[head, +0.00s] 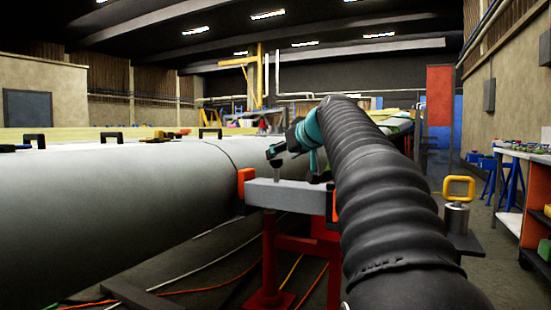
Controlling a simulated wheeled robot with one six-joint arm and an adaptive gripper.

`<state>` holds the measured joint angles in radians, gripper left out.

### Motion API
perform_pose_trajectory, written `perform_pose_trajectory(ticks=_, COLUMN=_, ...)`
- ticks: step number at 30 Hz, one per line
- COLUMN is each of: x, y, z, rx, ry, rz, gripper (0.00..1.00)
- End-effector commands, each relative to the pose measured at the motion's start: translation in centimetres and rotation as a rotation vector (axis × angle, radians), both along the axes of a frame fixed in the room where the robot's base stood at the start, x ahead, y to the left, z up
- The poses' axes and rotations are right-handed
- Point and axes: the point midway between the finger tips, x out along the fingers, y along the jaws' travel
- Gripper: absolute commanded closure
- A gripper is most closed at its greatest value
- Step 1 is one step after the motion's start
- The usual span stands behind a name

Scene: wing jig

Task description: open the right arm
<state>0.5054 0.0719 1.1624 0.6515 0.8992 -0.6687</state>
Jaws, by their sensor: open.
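A pale grey bar (290,196) with orange end pieces (245,181) lies across a red stand (268,255), its left end close against the big white wing-like body (110,215). I take this bar to be the right arm of the jig; it looks closed across, but its hinge is hidden. A small upright knob (277,169) stands on its top. My gripper (275,153) is small and dark, just above or beside the knob, and looks open; contact cannot be told. My black ribbed arm covers the bar's right end.
A yellow loop handle (459,187) on a metal cylinder (456,217) stands right of my arm. A white-topped bench (522,153) and orange cabinet line the right. Cables (205,284) lie on the floor under the stand. An aisle is open at right.

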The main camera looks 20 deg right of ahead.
Motion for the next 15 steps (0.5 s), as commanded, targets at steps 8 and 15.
perform_pose_trajectory(ticks=8, x=3.3, y=0.1, z=-1.4, rx=0.001, ry=0.001, rz=0.001, gripper=0.39)
perform_pose_trajectory(ticks=15, x=4.0, y=0.2, z=-1.6, rx=0.000, ry=0.000, rz=0.000, gripper=0.39)
